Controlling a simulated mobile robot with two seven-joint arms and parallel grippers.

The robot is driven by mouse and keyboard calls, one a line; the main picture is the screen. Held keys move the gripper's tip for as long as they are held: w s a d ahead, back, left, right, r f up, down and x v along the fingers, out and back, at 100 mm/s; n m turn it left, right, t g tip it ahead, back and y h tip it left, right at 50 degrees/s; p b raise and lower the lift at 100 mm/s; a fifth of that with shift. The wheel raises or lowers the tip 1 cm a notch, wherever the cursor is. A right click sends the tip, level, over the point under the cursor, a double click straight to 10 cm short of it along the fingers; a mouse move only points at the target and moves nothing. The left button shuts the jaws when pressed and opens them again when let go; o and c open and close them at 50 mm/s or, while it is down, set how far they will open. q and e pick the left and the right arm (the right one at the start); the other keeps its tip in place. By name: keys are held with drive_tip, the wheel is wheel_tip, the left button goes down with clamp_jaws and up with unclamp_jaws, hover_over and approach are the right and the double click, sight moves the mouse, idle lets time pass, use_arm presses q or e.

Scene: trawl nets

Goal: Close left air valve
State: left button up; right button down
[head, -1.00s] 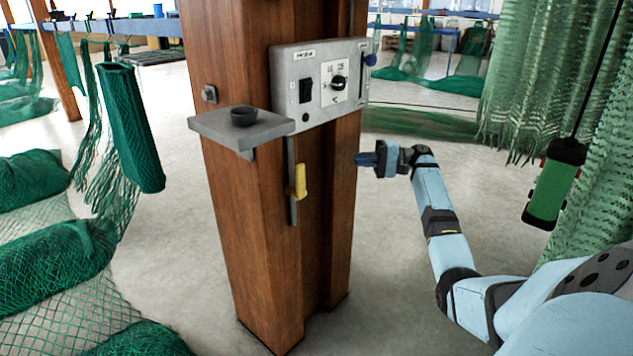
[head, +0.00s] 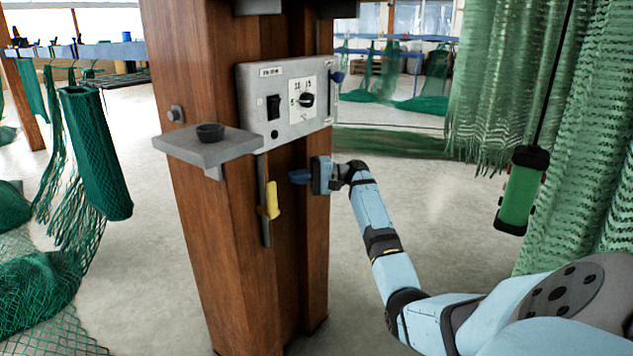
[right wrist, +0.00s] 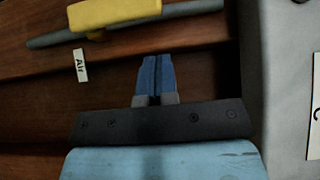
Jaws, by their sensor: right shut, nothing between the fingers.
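One air valve shows, with a yellow handle (head: 270,200) on a thin grey vertical pipe (head: 265,230) on the wooden post under the control box. The handle lies roughly along the pipe. In the right wrist view the yellow handle (right wrist: 115,14) is at the top, beside the grey pipe (right wrist: 195,8), with a white "Air" label (right wrist: 80,65) below it. My right gripper (head: 292,177) is shut and empty. Its blue fingertips (right wrist: 157,58) point at the post, to the right of the handle and slightly higher, apart from it. My left gripper is out of view.
A grey control box (head: 290,104) with a dial and switch sits on the wooden post (head: 215,260) above the valve. A shelf (head: 195,148) with a dark cup (head: 210,132) juts out left. Green nets (head: 95,150) hang left; a green pendant control (head: 522,192) hangs right.

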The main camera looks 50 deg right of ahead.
sight(270, 200)
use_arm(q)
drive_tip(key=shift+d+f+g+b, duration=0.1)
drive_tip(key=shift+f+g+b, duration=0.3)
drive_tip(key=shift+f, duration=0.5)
use_arm(e)
drive_tip(key=a, duration=0.4)
drive_tip(key=shift+s, duration=0.25)
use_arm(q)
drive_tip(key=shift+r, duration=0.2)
